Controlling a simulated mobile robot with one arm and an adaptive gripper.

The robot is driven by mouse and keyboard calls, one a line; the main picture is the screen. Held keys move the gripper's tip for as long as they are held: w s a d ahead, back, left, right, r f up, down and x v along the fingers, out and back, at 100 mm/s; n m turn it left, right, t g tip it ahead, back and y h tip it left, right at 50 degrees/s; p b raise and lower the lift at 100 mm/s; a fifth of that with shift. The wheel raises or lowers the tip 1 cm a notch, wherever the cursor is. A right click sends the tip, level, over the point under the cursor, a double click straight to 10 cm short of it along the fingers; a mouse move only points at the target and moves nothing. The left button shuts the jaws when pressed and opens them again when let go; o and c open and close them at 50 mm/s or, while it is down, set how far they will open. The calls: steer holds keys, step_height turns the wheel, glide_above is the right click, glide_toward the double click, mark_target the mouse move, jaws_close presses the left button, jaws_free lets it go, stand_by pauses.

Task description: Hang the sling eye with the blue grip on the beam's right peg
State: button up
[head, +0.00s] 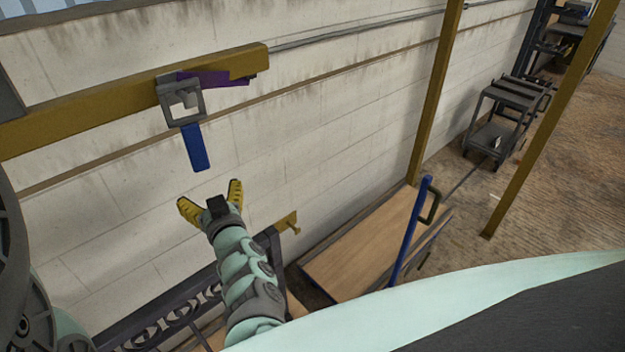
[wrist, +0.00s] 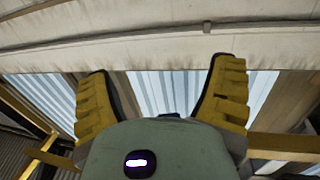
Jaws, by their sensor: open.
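The sling eye (head: 199,110), a grey square frame, hangs at the front of the yellow beam (head: 90,110), near its right end. Its blue grip (head: 195,148) points down. A light grey peg-like piece (head: 184,101) shows inside the frame's opening, and the eye appears to be around it. A purple piece (head: 215,78) lies against the beam just right of the eye. My gripper (head: 210,195) is open and empty below the blue grip, apart from it. In the wrist view my gripper (wrist: 158,90) has both yellow fingers spread with nothing between them.
A pale block wall stands behind the beam. A cart with a wooden deck (head: 365,245) and blue handle (head: 410,232) is at lower right. Yellow posts (head: 437,95) rise beyond it. A dark trolley (head: 505,115) stands far right. Space around my gripper is clear.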

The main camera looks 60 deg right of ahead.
steer(key=s+d+p+v, duration=0.1)
steer(key=p+v, duration=0.3)
steer(key=v, duration=0.6)
steer(key=shift+s+d, duration=0.3)
steer(key=shift+d, duration=0.05)
steer(key=shift+r, duration=0.1)
stand_by(1.5)
